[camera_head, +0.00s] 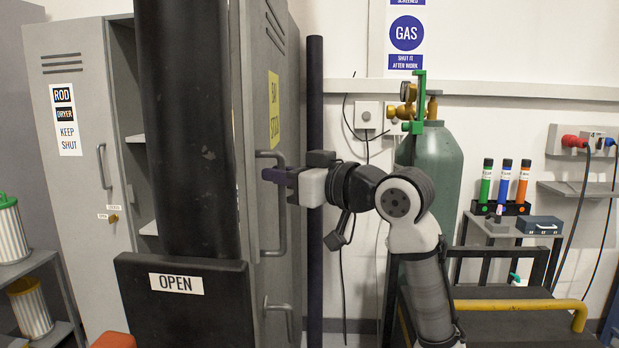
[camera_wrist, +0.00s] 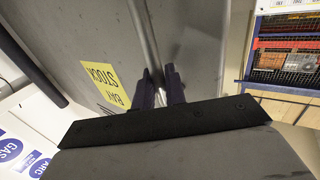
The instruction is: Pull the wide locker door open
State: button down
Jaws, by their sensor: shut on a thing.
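The wide locker door (camera_head: 253,110) is grey, with a yellow BAY STOCK label, and is seen almost edge-on in the head view. Its outer face is turned to the right. Its upper bar handle (camera_head: 274,235) stands upright on that face. My gripper (camera_head: 279,177) comes in from the right and is shut on the upper part of this handle. In the wrist view, the two dark fingers (camera_wrist: 160,90) lie on either side of the handle bar, near the yellow label on the door (camera_wrist: 105,45). How far the door stands from its frame is hidden.
A black panel marked OPEN (camera_head: 180,315) blocks the near view. A grey ROD DRYER door (camera_head: 75,200) is at left, with shelves beside it. A green gas cylinder (camera_head: 440,165) stands behind my arm.

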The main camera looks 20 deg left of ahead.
jog(key=s+a, duration=0.3)
jog(key=a, duration=0.6)
jog(key=shift+s+t, duration=0.25)
jog(key=shift+t, duration=0.05)
jog(key=c, duration=1.6)
grip_release()
jog(key=shift+o, duration=0.2)
jog(key=b+v, duration=0.4)
jog(key=v, duration=0.9)
jog(key=shift+d, duration=0.35)
jog(key=shift+s, duration=0.1)
